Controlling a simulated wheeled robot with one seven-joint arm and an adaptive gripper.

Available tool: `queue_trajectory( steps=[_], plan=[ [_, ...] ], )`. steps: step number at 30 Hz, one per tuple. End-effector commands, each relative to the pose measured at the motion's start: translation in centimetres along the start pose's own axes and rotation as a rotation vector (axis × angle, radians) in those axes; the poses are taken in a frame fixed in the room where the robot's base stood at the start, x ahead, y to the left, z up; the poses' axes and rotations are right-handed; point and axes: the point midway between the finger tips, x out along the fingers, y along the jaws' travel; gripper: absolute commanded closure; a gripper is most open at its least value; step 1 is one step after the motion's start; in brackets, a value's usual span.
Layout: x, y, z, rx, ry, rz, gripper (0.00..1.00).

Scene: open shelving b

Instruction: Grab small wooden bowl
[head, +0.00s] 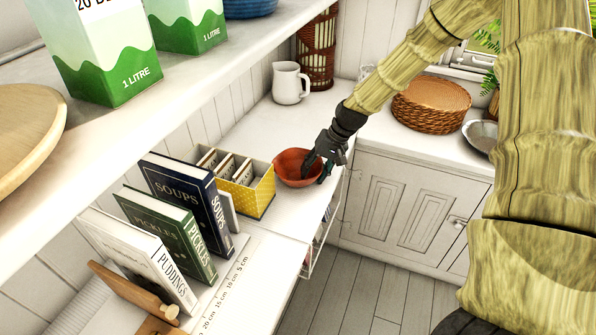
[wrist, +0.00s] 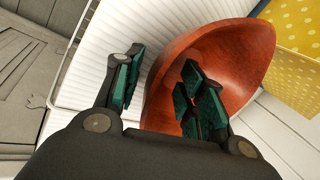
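The small reddish-brown wooden bowl (head: 287,166) stands upright on the white counter, beside a yellow box. In the wrist view the bowl (wrist: 238,50) fills the upper middle and right. My gripper (head: 319,168) is at the bowl's right side in the head view. In the wrist view my gripper (wrist: 163,86) is open, with one green-padded finger inside the bowl and the other outside its wall. The near rim lies between the fingers, with a visible gap to the outer finger. Part of the bowl's near side is hidden by my gripper.
The yellow dotted box (head: 257,196) is close against the bowl's left. Several upright books (head: 190,205) stand nearer on the counter. A white jug (head: 290,83) is behind. An upper shelf (head: 190,75) with cartons overhangs the left. Open floor (head: 350,290) lies right.

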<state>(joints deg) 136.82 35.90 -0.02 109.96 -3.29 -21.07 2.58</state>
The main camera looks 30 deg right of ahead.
Motion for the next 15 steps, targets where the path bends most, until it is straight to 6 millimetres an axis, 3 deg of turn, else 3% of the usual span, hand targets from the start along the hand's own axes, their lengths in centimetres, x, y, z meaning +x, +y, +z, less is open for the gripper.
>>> queue_trajectory(
  steps=[7, 13, 15],
  plan=[
    [0.07, 0.01, 0.01, 0.0, 0.0, 0.0, 0.6],
    [0.07, 0.01, 0.01, 0.0, 0.0, 0.0, 0.96],
    [0.07, 0.03, 0.02, 0.0, -0.001, 0.0, 1.0]
  ],
)
